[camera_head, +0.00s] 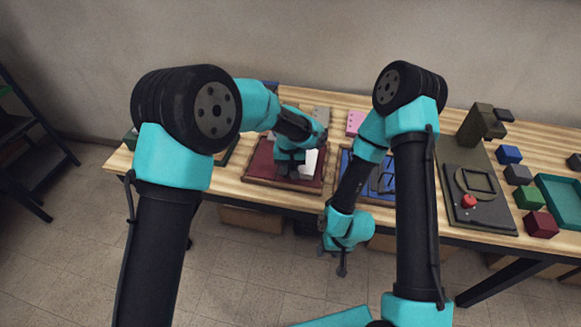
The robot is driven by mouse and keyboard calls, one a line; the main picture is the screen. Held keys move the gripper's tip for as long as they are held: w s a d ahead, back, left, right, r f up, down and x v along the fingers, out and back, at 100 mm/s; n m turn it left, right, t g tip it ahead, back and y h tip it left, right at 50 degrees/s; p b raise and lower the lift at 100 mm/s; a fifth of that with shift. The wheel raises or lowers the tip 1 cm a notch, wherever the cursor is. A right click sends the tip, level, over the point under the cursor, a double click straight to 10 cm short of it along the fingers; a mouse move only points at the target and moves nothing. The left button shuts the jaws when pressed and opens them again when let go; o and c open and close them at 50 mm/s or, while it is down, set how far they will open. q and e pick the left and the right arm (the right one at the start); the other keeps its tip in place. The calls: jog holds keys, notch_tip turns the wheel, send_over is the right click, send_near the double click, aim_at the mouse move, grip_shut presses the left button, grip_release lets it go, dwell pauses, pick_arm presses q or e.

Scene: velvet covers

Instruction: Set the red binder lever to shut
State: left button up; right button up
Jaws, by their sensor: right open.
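A dark red panel with a wooden rim, which looks like the red binder (259,170), lies on the table near its front edge. My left gripper (288,176) is over its middle, and its jaws are too small and covered to read. A small white piece (310,161) shows just right of the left gripper; I cannot tell what it is. The lever is not clearly visible, and my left arm covers part of the binder. My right gripper (333,264) is open and empty, hanging in front of the table's edge, apart from the binder.
A blue panel (384,191) lies right of the red one, partly behind my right arm. Farther right are a dark device with a red knob (469,201), several small blocks and a teal tray (545,190). A pink piece (355,120) lies behind.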

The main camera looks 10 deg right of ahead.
pick_arm(q)
grip_shut()
jog(key=shift+d, duration=0.1)
jog(key=shift+s+d+f+t+y, duration=0.15)
jog(key=shift+d+t+y, duration=0.15)
jog(key=shift+y, duration=0.3)
jog(key=shift+a, duration=0.1)
jog(key=o, duration=0.6)
grip_release()
jog(key=shift+c, duration=0.2)
notch_tip(320, 180, up, 17)
jog(key=d, duration=0.1)
jog(key=shift+s+d, duration=0.3)
jog(key=shift+s, duration=0.1)
